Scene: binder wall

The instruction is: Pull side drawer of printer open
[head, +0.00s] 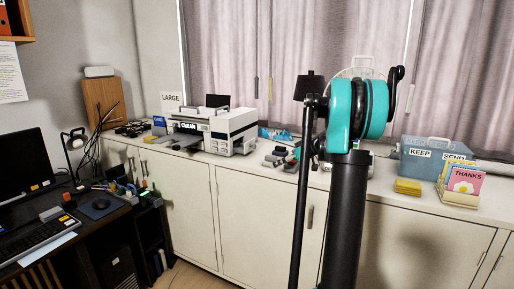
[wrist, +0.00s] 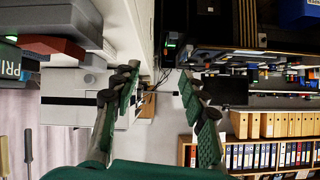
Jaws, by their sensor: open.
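The white printer (head: 212,130) stands on the long white counter, left of centre in the head view, with a "CLEAR" label on its front. Its right side, with panel lines low down (head: 244,138), faces the camera obliquely; I cannot make out a drawer handle, and no drawer clearly sticks out. In the wrist view, a white and grey boxy body (wrist: 72,95) at left looks like the printer, seen turned. My gripper (wrist: 156,78) is open, its green-padded fingers apart with nothing held between them. The gripper is not distinguishable in the head view, where my teal arm joint shows.
A dark desk (head: 75,225) with keyboard stands at left. Curtains hang behind.

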